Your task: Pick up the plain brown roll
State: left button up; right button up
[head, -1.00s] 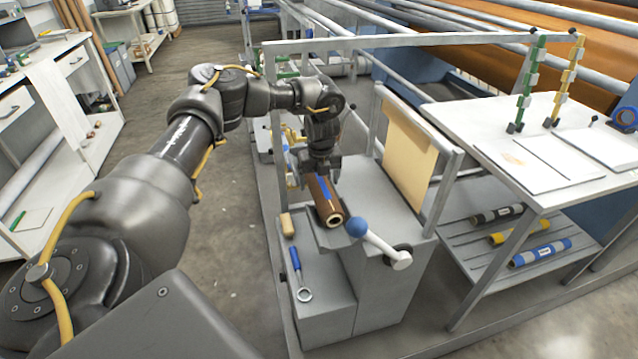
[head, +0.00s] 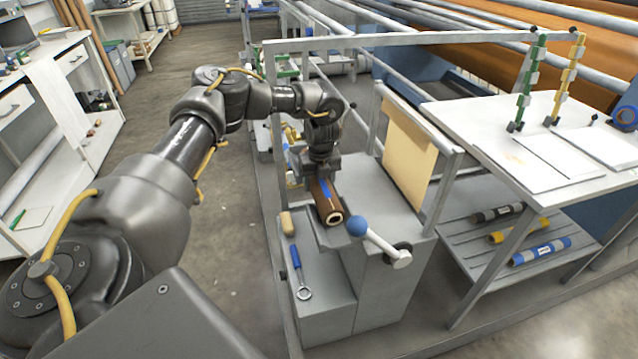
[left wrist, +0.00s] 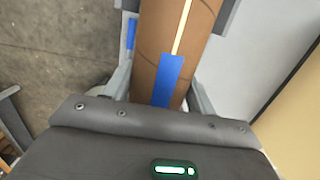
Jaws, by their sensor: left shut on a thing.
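The brown roll (head: 330,209) lies on the grey machine stand, its open end toward me. It has a blue patch and a thin pale line along it, which show clearly in the left wrist view (left wrist: 197,45). My left gripper (head: 321,178) points down over the roll's far part and is shut on it. In the left wrist view its fingers (left wrist: 163,92) are on both sides of the roll. The gripper hides the roll's far end. I cannot tell whether the roll is clear of the stand. My right gripper is not in view.
A lever with a blue ball knob (head: 357,225) stands right beside the roll's near end. A blue-handled wrench (head: 298,270) and a tan block (head: 287,223) lie on the lower ledge. A frame bar (head: 400,41) crosses above. Several other rolls (head: 540,252) lie on the right shelf.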

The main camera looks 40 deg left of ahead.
pick_arm(q)
jog(key=shift+r, duration=0.1)
notch_tip(320, 180, up, 9)
jog(key=shift+r, duration=0.45)
